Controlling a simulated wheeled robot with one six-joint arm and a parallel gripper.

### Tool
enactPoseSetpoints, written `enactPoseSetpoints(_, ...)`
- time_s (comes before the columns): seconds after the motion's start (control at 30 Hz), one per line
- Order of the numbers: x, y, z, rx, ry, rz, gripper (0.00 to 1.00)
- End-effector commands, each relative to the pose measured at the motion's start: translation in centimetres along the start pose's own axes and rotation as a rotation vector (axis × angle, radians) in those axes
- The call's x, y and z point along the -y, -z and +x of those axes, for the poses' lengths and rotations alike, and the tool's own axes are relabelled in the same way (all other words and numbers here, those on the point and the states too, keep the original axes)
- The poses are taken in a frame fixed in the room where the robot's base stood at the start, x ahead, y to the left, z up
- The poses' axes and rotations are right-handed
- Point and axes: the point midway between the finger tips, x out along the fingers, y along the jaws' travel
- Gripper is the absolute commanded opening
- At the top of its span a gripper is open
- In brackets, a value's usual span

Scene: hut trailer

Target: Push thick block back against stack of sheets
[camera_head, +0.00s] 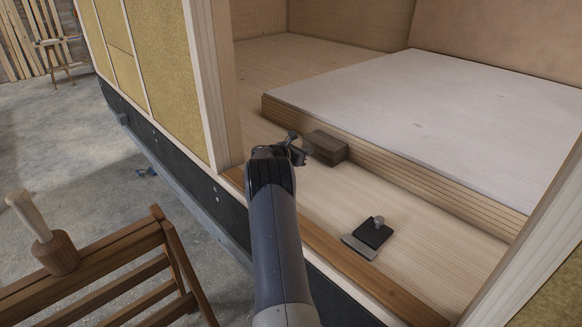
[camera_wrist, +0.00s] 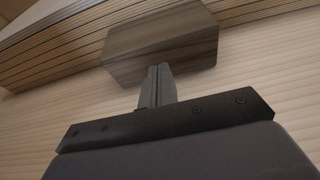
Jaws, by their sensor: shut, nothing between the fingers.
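The thick block (camera_head: 326,147) is a dark grey-brown wooden block lying on the pale wooden floor in front of the stack of sheets. The stack of sheets (camera_head: 430,173) has a white top and striped layered edges. In the wrist view the block (camera_wrist: 165,42) lies close to the striped stack edge (camera_wrist: 50,55); I cannot tell whether they touch all along. My gripper (camera_head: 301,150) is shut and empty, at the near side of the block. In the wrist view its closed fingertips (camera_wrist: 159,70) are at the block's near face, touching or almost touching it.
A black and metal scraper-like tool (camera_head: 370,234) lies on the floor to the right. A wall post (camera_head: 210,80) stands left of my arm, and another frame edge (camera_head: 540,235) is at right. A wooden sawhorse (camera_head: 110,260) with a mallet (camera_head: 45,240) stands outside at lower left.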

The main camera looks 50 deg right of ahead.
Motion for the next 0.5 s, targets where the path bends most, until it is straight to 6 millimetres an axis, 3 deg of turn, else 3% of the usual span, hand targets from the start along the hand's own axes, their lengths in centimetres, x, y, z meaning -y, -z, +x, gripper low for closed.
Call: enactPoseSetpoints(0.5,0.0,-0.5,-4.2,0.000,-0.001,0.000,0.00)
